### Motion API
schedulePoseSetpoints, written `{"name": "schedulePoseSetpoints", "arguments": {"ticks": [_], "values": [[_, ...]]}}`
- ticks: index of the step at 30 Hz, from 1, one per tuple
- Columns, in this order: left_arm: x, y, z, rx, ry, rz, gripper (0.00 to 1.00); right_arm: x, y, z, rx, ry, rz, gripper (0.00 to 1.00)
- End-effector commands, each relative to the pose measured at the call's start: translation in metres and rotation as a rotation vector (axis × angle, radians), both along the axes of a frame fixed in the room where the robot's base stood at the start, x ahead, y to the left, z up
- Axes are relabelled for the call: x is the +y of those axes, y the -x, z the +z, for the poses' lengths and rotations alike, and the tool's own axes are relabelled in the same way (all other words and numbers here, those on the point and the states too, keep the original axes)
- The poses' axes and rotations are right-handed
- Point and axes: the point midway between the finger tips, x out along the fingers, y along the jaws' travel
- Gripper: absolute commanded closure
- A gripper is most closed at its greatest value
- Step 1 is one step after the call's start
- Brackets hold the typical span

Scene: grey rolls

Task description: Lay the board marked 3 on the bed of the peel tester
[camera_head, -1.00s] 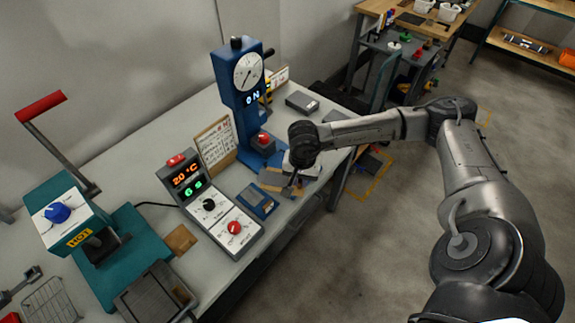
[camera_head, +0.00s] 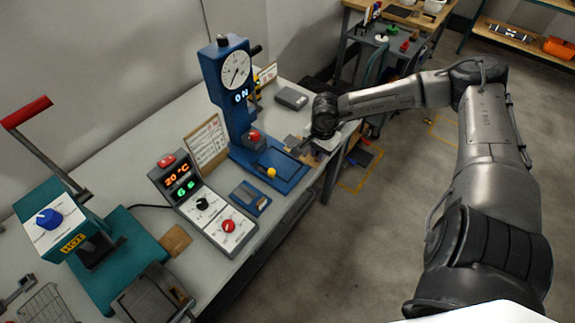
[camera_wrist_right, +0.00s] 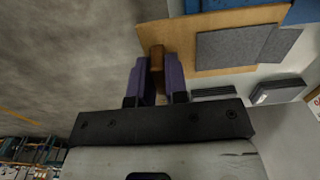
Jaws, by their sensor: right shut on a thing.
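My right gripper (camera_wrist_right: 157,82) is shut on a brown tab at the edge of a tan board (camera_wrist_right: 185,63) with grey patches. In the head view the gripper (camera_head: 304,148) and board (camera_head: 291,141) are at the far right of the blue peel tester (camera_head: 225,85). No number is legible on the board. The tester's blue bed (camera_head: 287,184), with a yellow knob (camera_head: 271,172), is mostly uncovered. Blue also shows beyond the board in the wrist view. I cannot tell whether the board touches anything below. My left gripper is out of view.
A control box (camera_head: 203,205) reading 20 °C and a small blue item (camera_head: 250,197) stand left of the tester. A teal press (camera_head: 75,230) is farther left. A grey box (camera_head: 291,98) lies behind the gripper. The table's front edge is close below the arm.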

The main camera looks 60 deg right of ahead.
Motion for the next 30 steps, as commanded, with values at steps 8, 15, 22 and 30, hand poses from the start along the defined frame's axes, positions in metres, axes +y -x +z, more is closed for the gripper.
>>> {"name": "schedulePoseSetpoints", "arguments": {"ticks": [8, 15, 22, 30], "values": [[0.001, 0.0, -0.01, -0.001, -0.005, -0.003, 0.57, 0.01, -0.037, -0.023, -0.007, -0.007, -0.002, 1.0], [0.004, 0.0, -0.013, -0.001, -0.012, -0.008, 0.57, 0.02, -0.07, -0.043, -0.003, -0.005, 0.0, 1.0], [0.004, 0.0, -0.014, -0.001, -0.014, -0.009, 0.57, 0.022, -0.087, -0.054, -0.001, 0.0, 0.0, 1.0], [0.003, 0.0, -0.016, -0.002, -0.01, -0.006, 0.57, 0.023, -0.089, -0.066, 0.002, 0.0, 0.001, 1.0]]}}
